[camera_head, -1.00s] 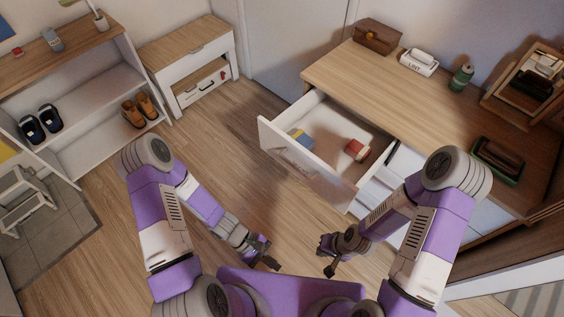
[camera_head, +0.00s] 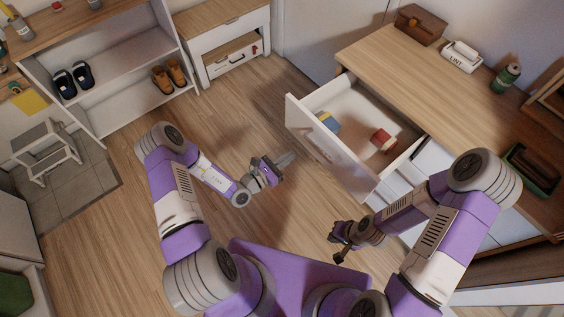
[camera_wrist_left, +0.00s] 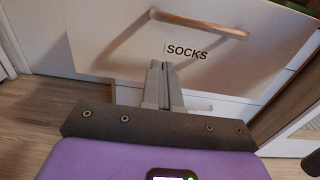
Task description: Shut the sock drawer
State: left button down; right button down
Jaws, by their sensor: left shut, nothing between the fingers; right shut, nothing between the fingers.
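The sock drawer (camera_head: 345,165) stands pulled out of the wooden-topped dresser in the head view. Its white front faces lower left. Inside lie a blue-and-yellow item (camera_head: 328,122) and a red-and-white item (camera_head: 382,138). In the left wrist view the drawer front (camera_wrist_left: 115,52) shows a wooden bar handle (camera_wrist_left: 198,24) and the word SOCKS. My left gripper (camera_head: 288,158) is shut and empty, pointing at the drawer front; its fingers (camera_wrist_left: 161,66) show below the handle. I cannot tell whether they touch the front. My right gripper (camera_head: 338,252) is shut and empty, low and in front of the dresser.
The dresser top (camera_head: 425,75) holds a brown box (camera_head: 418,24), a LINT box (camera_head: 462,57) and a green can (camera_head: 506,77). A shoe shelf (camera_head: 125,75) and a small cabinet (camera_head: 230,45) stand at the back left.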

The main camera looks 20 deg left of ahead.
aim_at(314, 140)
pick_arm(q)
jog(key=b+x, duration=0.1)
jog(key=x, duration=0.6)
jog(key=shift+w+d+f+b, duration=0.1)
jog(key=shift+w+d+b, duration=0.15)
jog(key=shift+b, duration=0.1)
jog(key=shift+w+d, duration=0.3)
jog(key=shift+w, duration=0.1)
